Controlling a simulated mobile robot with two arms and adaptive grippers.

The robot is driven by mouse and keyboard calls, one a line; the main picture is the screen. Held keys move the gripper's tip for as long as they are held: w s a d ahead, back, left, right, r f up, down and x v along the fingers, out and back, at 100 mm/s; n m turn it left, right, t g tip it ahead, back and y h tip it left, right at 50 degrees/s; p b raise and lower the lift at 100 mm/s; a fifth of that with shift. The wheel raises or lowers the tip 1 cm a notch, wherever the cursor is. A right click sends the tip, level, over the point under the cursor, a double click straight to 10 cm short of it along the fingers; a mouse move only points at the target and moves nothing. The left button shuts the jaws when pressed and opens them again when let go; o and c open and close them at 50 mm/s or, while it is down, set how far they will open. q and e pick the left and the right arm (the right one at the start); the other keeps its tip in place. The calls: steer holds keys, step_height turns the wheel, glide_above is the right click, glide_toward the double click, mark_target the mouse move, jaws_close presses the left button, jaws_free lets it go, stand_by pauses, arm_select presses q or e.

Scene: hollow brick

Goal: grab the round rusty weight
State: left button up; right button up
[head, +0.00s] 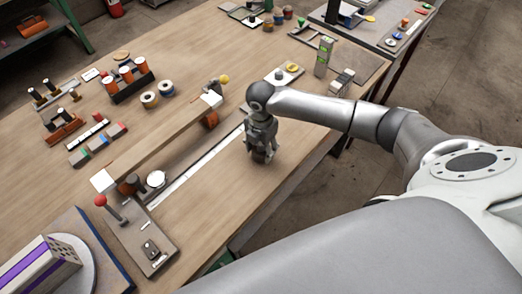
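My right gripper (261,155) points down, low over the wooden workbench (310,142), right of a long wooden beam (160,143). Its fingers are dark and close together. I cannot tell whether they are open, or whether anything is between them. A round rusty-brown piece (210,120) shows at the beam's far end, partly hidden by it, left of and beyond my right gripper. A darker brown round piece (133,184) sits near the beam's near end. I cannot tell for sure which one is the rusty weight. My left gripper is not in view.
A metal plate with a red-knobbed lever (101,201) is at the near left. Spools (126,74), rolls (150,99) and coloured blocks (98,144) stand at the left. A green-grey upright block (323,57) stands beyond my arm. Bare bench lies around my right gripper.

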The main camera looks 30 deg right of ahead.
jaws_close()
steer(key=shift+w+r, duration=0.1)
steer(key=shift+w, duration=0.05)
